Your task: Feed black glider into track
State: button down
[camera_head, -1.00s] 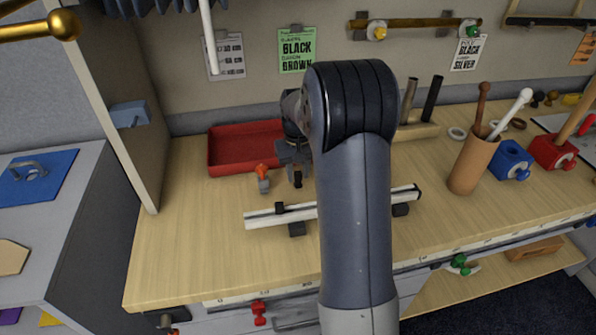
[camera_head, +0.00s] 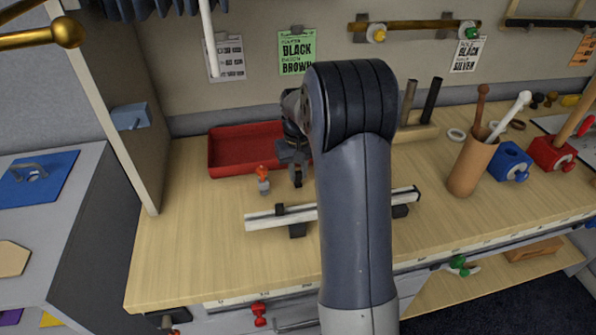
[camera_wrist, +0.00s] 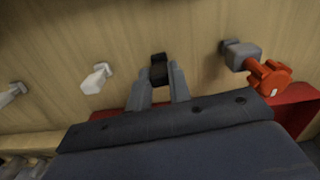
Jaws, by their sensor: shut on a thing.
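My gripper (camera_head: 297,172) is shut on the black glider (camera_wrist: 158,66), which sits between the fingertips (camera_wrist: 160,84) in the wrist view. In the head view the small black glider (camera_head: 298,182) shows below the fingers, behind the track. I cannot tell whether it touches the table. The white track (camera_head: 262,221) lies across the table on dark feet, nearer the front edge than my gripper. It has a dark piece on top near its left end and a dark right end. My arm hides its middle.
A grey block with an orange knob (camera_head: 263,181) stands just left of my gripper; it shows in the wrist view (camera_wrist: 241,56). White pieces (camera_wrist: 96,78) stand on the other side. A red tray (camera_head: 228,158) is behind. A brown cup (camera_head: 472,168) stands right. The front-left table is clear.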

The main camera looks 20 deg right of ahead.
aim_at(297, 172)
jog(key=shift+r+p, duration=2.35)
jog(key=shift+r, duration=0.85)
jog(key=shift+a+f, duration=0.1)
